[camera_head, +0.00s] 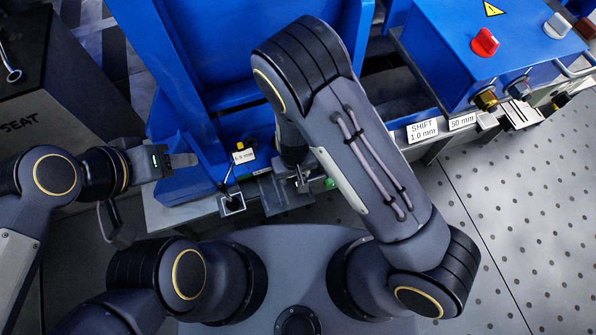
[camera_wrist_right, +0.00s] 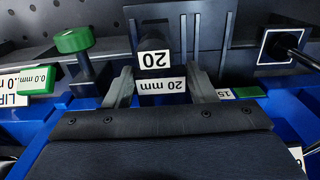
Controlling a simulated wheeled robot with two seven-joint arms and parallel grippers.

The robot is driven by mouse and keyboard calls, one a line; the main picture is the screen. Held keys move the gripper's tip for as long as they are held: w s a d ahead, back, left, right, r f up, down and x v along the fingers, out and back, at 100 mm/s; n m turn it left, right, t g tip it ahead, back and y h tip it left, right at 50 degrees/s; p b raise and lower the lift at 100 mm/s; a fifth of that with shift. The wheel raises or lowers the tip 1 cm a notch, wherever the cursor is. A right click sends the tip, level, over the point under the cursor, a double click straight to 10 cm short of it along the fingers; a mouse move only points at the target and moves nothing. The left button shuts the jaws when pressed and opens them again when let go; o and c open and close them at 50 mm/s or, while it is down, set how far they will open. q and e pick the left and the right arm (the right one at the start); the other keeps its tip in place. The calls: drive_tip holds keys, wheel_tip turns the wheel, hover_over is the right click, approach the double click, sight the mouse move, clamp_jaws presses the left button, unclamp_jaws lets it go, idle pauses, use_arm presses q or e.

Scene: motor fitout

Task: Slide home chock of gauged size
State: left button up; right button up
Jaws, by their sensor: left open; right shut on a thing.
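The chock (camera_wrist_right: 151,48) is a dark block with a white label reading 20, seen in the right wrist view. My right gripper (camera_wrist_right: 163,80) is shut on it, with one grey finger on each side. A second label reading 20 mm (camera_wrist_right: 162,86) shows upside down just below it. In the head view my right gripper (camera_head: 300,178) is low over the grey fixture at the bench front, mostly hidden by my arm. My left gripper (camera_head: 186,160) is open and empty, beside the blue frame. Whether the chock rests on anything is unclear.
A green knob (camera_wrist_right: 74,40) on a dark post stands beside the right gripper, near a 0.0 mm tag (camera_wrist_right: 37,79). A white-edged square socket (camera_head: 232,205) sits left of the fixture. A blue control box (camera_head: 455,40) stands at upper right. A dark block marked SEAT is at left.

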drive_tip(key=shift+s, duration=0.1)
idle(0.3)
drive_tip(key=shift+s, duration=0.1)
drive_tip(key=shift+f+b, duration=2.45)
drive_tip(key=shift+f, duration=0.6)
drive_tip(key=shift+f, duration=0.35)
drive_tip(key=o, duration=1.4)
wheel_tip(320, 180, up, 7)
drive_tip(key=shift+r+p, duration=0.1)
drive_tip(key=shift+p, duration=1)
drive_tip(key=shift+r, duration=0.35)
drive_tip(key=shift+r, duration=0.1)
